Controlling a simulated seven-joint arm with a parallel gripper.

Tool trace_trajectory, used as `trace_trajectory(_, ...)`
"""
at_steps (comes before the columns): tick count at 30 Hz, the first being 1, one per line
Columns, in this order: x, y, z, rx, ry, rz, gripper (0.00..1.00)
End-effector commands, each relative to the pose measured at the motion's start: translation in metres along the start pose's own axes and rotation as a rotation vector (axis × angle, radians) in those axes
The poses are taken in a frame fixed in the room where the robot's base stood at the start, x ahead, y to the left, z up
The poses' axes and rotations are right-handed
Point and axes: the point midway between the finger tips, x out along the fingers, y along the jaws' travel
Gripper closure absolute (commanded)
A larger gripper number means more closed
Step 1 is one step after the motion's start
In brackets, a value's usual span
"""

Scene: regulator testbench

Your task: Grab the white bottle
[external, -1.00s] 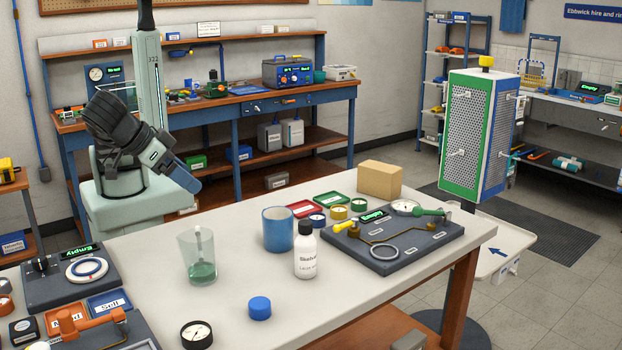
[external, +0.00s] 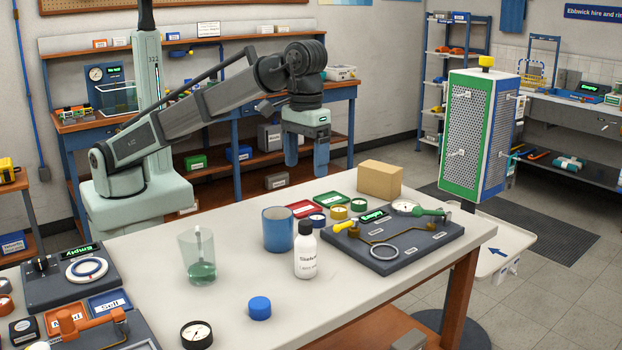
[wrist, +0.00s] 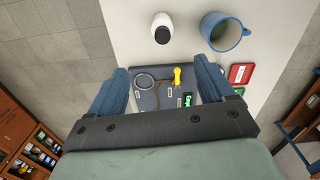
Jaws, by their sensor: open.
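The white bottle (external: 306,252) stands upright on the table, with a black cap and a printed label. It also shows from above in the wrist view (wrist: 162,24), at the top, beyond my fingertips. My gripper (external: 306,165) is open and empty, pointing down above the far side of the table. In the wrist view my gripper (wrist: 170,85) has its two blue fingers spread wide, with the dark test board between and below them. The bottle is apart from the fingers.
A blue mug (external: 277,230) stands close beside the bottle. A glass beaker (external: 197,258), a blue cap (external: 260,308) and a round gauge (external: 196,335) are nearby. The dark test board (external: 400,258) lies to the right, with a cardboard box (external: 380,180) behind.

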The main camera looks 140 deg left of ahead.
Motion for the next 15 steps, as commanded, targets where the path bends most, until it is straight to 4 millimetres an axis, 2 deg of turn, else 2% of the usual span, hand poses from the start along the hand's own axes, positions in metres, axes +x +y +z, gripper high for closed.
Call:
trace_trajectory(1,0.015,-0.004,0.004,0.004,0.0,-0.005,0.18)
trace_trajectory(4,0.031,-0.004,0.004,0.004,0.002,-0.004,0.18)
trace_trajectory(11,0.054,-0.003,0.004,0.004,0.003,-0.003,0.18)
trace_trajectory(15,0.074,-0.004,0.004,0.004,0.004,-0.004,0.18)
